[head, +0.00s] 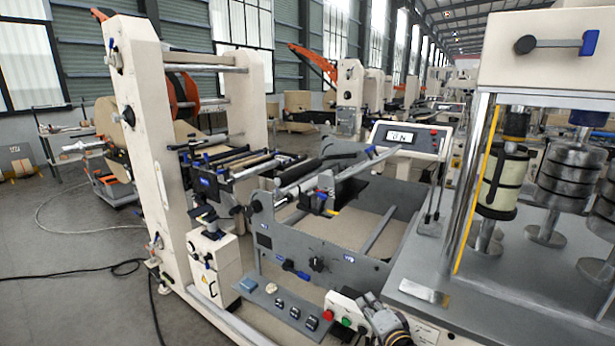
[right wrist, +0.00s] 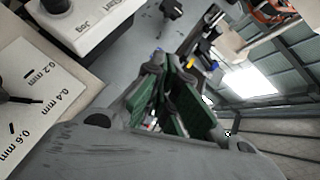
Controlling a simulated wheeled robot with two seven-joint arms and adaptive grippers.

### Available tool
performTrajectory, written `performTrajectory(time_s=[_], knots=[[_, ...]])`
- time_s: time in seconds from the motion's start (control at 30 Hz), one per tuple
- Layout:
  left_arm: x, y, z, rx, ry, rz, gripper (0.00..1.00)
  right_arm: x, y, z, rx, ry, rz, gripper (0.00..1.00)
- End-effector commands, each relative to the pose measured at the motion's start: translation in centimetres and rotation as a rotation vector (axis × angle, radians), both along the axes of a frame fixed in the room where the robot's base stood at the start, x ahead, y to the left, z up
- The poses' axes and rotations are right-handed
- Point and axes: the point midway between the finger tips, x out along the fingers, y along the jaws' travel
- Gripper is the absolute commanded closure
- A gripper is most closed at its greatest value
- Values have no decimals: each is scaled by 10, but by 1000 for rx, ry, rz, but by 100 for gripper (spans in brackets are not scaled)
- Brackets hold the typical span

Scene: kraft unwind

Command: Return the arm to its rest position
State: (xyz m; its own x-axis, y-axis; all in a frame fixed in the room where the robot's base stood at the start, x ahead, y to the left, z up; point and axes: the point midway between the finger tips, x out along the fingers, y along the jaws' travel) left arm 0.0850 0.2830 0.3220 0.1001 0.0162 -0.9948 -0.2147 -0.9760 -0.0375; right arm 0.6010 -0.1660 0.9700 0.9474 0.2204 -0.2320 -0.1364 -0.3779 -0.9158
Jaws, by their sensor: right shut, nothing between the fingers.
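My right gripper (head: 372,302) shows at the bottom middle of the head view, just right of a control box with red and green buttons (head: 338,315). In the right wrist view its green-padded fingers (right wrist: 165,100) are shut with nothing between them. They appear apart from the machine. My left arm and left gripper are not in view.
A white box marked Jog (right wrist: 85,25) and a plate with a millimetre scale (right wrist: 35,110) are close to the right gripper. The grey machine frame (head: 330,262) stands beyond, the roller machine (head: 450,300) to the right. Open floor (head: 60,240) lies left.

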Motion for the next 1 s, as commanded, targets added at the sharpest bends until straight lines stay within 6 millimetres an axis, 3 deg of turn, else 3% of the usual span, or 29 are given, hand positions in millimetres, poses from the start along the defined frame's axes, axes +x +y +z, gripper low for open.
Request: performTrajectory(time_s=[0.5,0.8,1.0], knots=[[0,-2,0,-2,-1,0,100,-112,-18,-82,-604,339,261,100],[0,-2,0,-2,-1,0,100,-189,-36,-109,-890,524,497,100],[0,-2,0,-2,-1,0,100,-225,-45,-116,-996,599,617,100]])
